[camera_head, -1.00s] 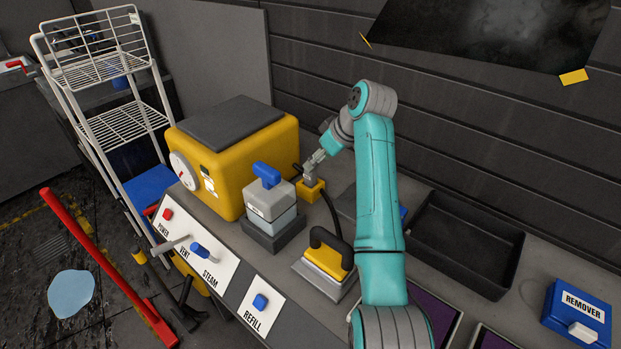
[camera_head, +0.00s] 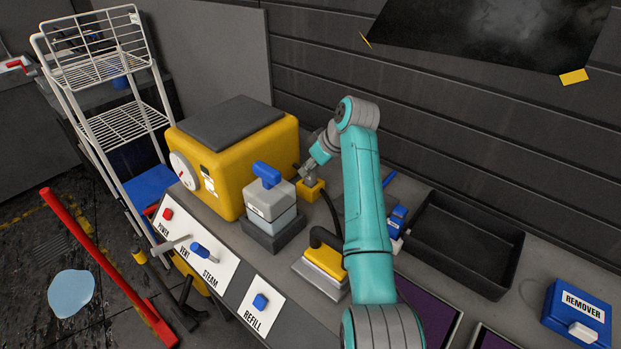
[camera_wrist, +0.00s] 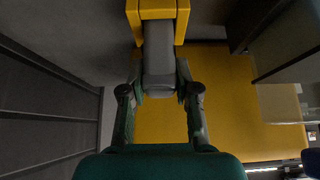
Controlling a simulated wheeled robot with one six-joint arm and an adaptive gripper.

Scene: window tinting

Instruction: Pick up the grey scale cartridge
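A grey block (camera_wrist: 159,50), which looks like the scale cartridge, sits in a yellow bracket (camera_wrist: 158,8) in the wrist view. In the head view the small yellow block (camera_head: 311,190) beside the yellow machine appears to be that bracket. My gripper (camera_head: 308,172) is right above it there, hiding most of the grey part. In the wrist view my gripper's fingers (camera_wrist: 160,82) lie on both sides of the block's near end, very close to it. Whether they press on it I cannot tell.
The yellow machine (camera_head: 238,165) stands left of my gripper. A grey tank with a blue handle (camera_head: 270,200) and a yellow iron-like tool (camera_head: 323,262) stand in front. A black tray (camera_head: 465,245) lies to the right. A dark hose (camera_head: 332,215) runs down from the yellow bracket.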

